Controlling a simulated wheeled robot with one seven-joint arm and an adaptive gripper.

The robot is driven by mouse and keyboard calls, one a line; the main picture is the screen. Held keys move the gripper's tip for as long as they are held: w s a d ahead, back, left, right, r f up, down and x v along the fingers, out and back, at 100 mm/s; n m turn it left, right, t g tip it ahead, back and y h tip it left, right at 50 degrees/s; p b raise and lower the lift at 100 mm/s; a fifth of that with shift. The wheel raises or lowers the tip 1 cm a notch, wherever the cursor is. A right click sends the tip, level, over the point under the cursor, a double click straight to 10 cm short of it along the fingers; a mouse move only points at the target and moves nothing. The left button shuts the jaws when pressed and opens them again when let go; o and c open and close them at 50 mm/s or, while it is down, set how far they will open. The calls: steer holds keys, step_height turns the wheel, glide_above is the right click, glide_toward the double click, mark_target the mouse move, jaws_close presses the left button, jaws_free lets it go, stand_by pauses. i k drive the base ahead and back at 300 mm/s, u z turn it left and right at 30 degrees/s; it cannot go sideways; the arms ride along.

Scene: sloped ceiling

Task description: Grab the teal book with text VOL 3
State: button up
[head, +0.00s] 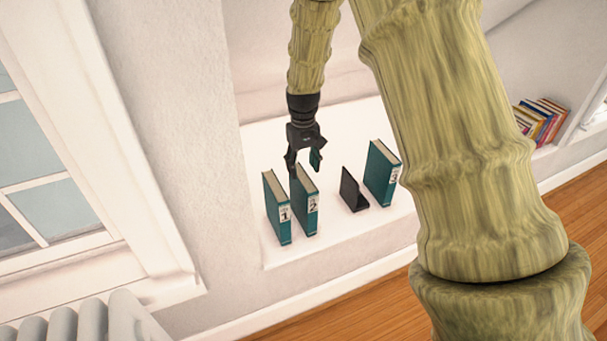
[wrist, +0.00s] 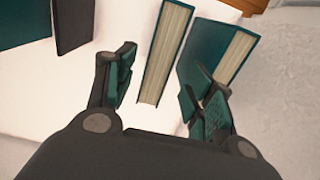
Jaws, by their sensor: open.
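The teal book marked 3 (head: 382,173) stands upright on the white ledge, rightmost of the three teal books in the head view. A teal cover at the upper left of the wrist view (wrist: 22,22) appears to be this book, without its label showing. My gripper (head: 303,165) is open, over the far end of the teal book marked 2 (head: 306,207). In the wrist view my gripper (wrist: 163,88) has that book (wrist: 165,48) between its fingers in the picture; I cannot tell whether they touch it. The book marked 1 (head: 278,212) stands beside it.
A black bookend (head: 352,190) stands between books 2 and 3. The white ledge (head: 335,228) has bare room around it. A wall is left of it. Several colourful books (head: 541,117) sit far right. My arm crosses the right of the head view.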

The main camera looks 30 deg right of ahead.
mark_target(382, 168)
steer(key=z, duration=1.45)
